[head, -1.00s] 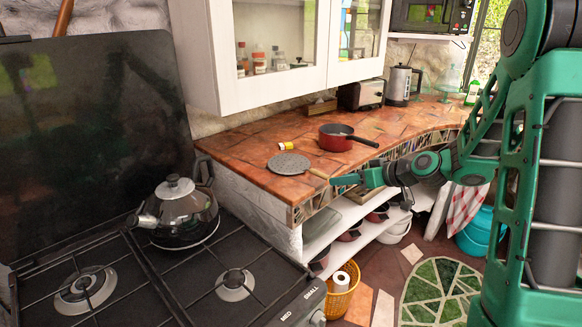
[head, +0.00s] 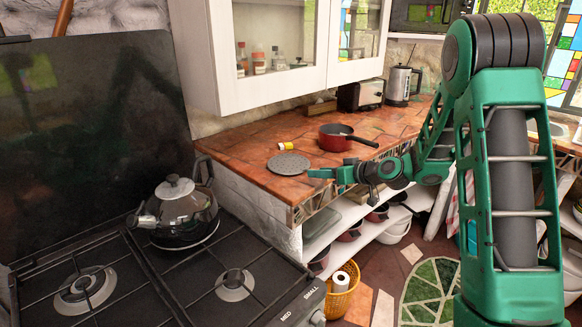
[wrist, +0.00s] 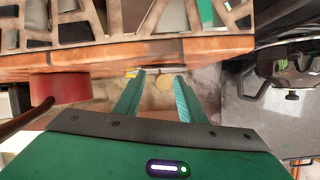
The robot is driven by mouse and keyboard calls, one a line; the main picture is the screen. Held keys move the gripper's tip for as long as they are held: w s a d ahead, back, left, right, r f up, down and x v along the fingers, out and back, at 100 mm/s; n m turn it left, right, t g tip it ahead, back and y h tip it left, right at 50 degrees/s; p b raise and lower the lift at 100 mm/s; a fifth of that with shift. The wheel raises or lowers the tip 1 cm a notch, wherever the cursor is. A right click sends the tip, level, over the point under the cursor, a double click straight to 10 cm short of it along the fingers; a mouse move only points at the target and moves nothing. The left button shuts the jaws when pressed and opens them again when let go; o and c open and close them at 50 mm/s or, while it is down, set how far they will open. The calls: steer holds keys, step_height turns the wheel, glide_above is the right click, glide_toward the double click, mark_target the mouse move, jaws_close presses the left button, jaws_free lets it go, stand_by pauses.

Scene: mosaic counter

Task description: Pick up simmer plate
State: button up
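The simmer plate (head: 289,163) is a flat grey disc lying on the tiled counter near its front left corner in the head view. Its wooden handle points right towards my gripper (head: 318,173), which now covers most of the handle there. In the wrist view, my gripper (wrist: 160,77) is open, its two green fingers spread apart. A round tan end, apparently the handle of the simmer plate (wrist: 163,82), shows between the fingertips. The fingers do not appear to press on it. The disc is barely visible in the wrist view.
A red saucepan (head: 342,138) stands on the counter right of the plate; it also shows in the wrist view (wrist: 60,88). A small yellow-labelled jar (head: 287,146) lies behind the plate. A black kettle (head: 178,211) is on the stove (head: 150,285) at left. Open shelves are below the counter.

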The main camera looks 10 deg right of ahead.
steer(key=x, duration=0.3)
jaws_close()
